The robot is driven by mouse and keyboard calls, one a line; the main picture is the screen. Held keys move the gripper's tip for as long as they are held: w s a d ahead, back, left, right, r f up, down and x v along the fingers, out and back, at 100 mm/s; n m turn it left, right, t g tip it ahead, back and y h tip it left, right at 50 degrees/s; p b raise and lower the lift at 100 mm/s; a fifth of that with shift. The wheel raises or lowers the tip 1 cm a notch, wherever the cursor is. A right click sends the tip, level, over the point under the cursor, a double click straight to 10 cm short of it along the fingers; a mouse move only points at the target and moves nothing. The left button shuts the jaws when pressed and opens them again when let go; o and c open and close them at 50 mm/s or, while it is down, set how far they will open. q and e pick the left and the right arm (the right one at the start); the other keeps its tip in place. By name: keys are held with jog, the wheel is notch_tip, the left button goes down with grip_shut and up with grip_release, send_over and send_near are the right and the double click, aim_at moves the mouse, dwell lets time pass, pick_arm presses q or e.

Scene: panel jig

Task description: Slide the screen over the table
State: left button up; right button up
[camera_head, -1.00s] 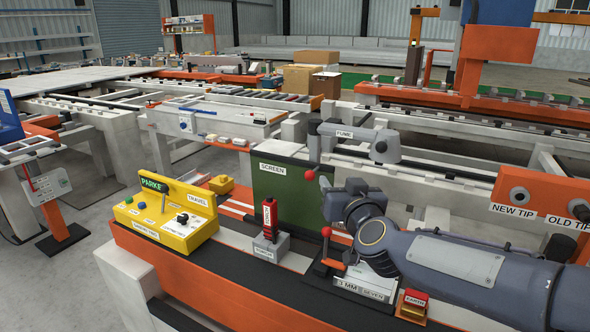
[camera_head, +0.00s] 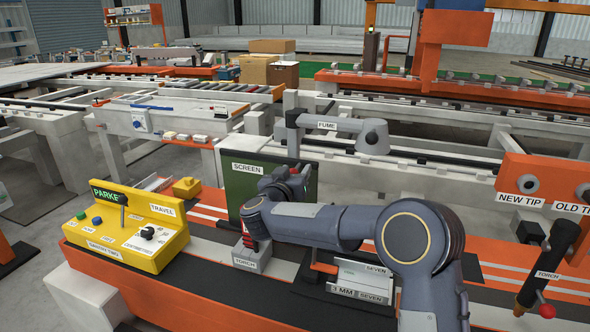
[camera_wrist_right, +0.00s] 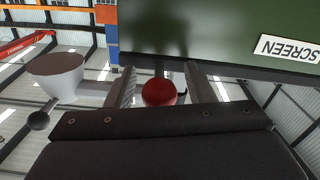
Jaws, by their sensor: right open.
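The screen (camera_head: 240,195) is a dark green upright panel with a SCREEN label, standing at the back of the orange and grey bench (camera_head: 205,262). In the right wrist view the screen (camera_wrist_right: 220,35) fills the upper right. My right gripper (camera_head: 287,182) is in front of the screen's right part and hides some of it. In the right wrist view my right gripper (camera_wrist_right: 161,85) is open, with a red ball knob (camera_wrist_right: 159,92) between its fingers. I cannot tell whether the fingers touch the knob. My left gripper is not in view.
A yellow control box (camera_head: 125,230) stands on the bench at left. A TORCH block (camera_head: 250,256) and a white labelled plate (camera_head: 362,278) sit near my right forearm. A grey fume arm (camera_head: 340,133) hangs behind the screen. A torch (camera_head: 548,268) is at right.

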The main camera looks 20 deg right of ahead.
jog(key=shift+w+d, duration=0.25)
jog(key=shift+w, duration=0.1)
